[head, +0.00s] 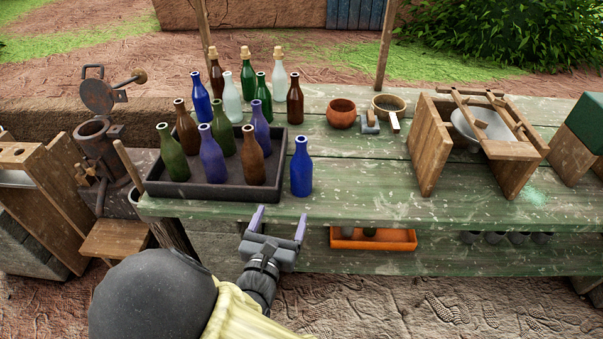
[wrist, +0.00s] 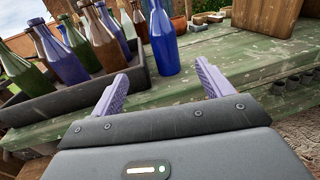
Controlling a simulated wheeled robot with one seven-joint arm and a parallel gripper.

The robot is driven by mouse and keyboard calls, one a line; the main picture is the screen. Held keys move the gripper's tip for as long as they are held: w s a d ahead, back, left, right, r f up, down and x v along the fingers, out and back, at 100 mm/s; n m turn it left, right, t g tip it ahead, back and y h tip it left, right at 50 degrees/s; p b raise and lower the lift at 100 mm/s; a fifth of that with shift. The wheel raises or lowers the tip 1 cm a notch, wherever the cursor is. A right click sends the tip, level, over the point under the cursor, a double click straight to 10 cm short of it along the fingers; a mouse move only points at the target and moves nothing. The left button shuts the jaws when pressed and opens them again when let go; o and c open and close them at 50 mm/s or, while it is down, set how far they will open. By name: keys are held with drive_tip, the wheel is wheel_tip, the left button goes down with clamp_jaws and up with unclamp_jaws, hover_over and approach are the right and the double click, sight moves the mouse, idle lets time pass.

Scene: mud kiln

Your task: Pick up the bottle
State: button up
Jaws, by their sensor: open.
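A blue bottle (head: 301,168) stands upright on the green table (head: 350,205), just right of a dark tray of bottles. In the wrist view the blue bottle (wrist: 163,40) stands ahead of my gripper, between the lines of its two fingers. My gripper (head: 279,218) is open and empty at the table's front edge, short of the bottle and a little to its left in the head view. Its pale purple fingers are spread wide in the wrist view (wrist: 160,78). Nothing hides the bottle in the head view.
The dark tray (head: 215,195) holds several green, brown and blue bottles. More bottles, some corked (head: 247,75), stand behind it. A red-brown pot (head: 341,113) and a wooden frame with a bowl (head: 428,150) stand farther right. The table right of the blue bottle is clear.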

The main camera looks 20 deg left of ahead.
sight(302, 138)
drive_tip(key=w, duration=1.2)
drive_tip(key=shift+w+a, duration=0.15)
drive_tip(key=shift+a, duration=0.15)
drive_tip(key=shift+w+d+r, duration=0.1)
drive_tip(key=shift+w+r, duration=0.1)
drive_tip(key=shift+w, duration=1.1)
drive_tip(key=shift+w+d+r, duration=0.1)
drive_tip(key=shift+w+r, duration=0.1)
drive_tip(key=shift+w, duration=1.1)
drive_tip(key=c, duration=1.2)
drive_tip(key=shift+o, duration=0.2)
wheel_tip(302, 138, up, 10)
drive_tip(key=shift+r+p, duration=0.1)
drive_tip(key=shift+p, duration=0.5)
